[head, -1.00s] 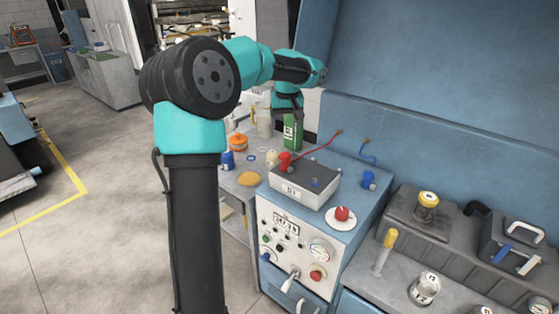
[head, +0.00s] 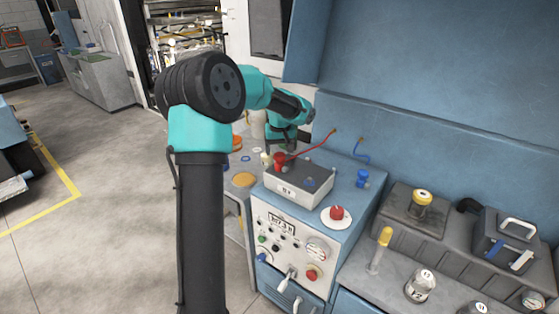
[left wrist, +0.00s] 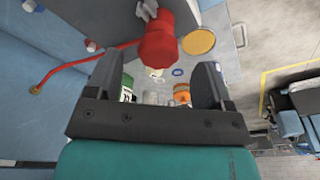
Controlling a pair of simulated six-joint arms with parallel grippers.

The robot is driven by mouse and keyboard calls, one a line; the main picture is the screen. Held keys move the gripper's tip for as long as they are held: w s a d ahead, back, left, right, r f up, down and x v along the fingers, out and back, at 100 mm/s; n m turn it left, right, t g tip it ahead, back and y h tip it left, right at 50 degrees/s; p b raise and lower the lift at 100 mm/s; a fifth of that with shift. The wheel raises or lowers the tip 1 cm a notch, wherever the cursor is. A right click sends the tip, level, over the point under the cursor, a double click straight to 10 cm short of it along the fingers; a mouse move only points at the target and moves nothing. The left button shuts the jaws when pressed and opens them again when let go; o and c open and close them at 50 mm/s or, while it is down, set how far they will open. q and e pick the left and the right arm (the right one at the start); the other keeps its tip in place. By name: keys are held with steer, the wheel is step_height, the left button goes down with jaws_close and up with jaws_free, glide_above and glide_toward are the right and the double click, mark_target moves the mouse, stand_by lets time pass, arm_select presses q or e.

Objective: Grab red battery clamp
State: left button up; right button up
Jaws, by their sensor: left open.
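The red battery clamp (head: 280,160) sits at the back left of the grey battery box (head: 297,182) on the blue cabinet, with a red cable running from it. In the left wrist view the red clamp (left wrist: 157,40) is large, just beyond the fingertips and roughly centred between them. My left gripper (left wrist: 157,78) is open and empty, its two dark fingers wide apart. In the head view it is close behind the clamp, with its fingertips partly hidden by the wrist. My right gripper is in neither view.
A blue clamp (head: 362,178) stands right of the battery box. A red knob (head: 337,213) is on the cabinet's front top. A green bottle (left wrist: 126,84) and an orange-lidded jar (left wrist: 181,92) show between the fingers. A blue wall rises behind.

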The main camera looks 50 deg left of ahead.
mark_target(280, 154)
arm_select(q)
steer(key=shift+f, duration=0.25)
steer(key=shift+w+a+f, duration=0.1)
steer(key=shift+a+f, duration=0.05)
steer(key=shift+f, duration=0.7)
steer(key=shift+w+a+f, duration=0.1)
steer(key=shift+w+f, duration=0.05)
steer(key=shift+f, duration=0.75)
steer(key=shift+w+a+f, duration=0.1)
steer(key=shift+a+f, duration=0.05)
steer(key=shift+f, duration=0.7)
steer(key=c, duration=1)
steer(key=shift+r, duration=0.1)
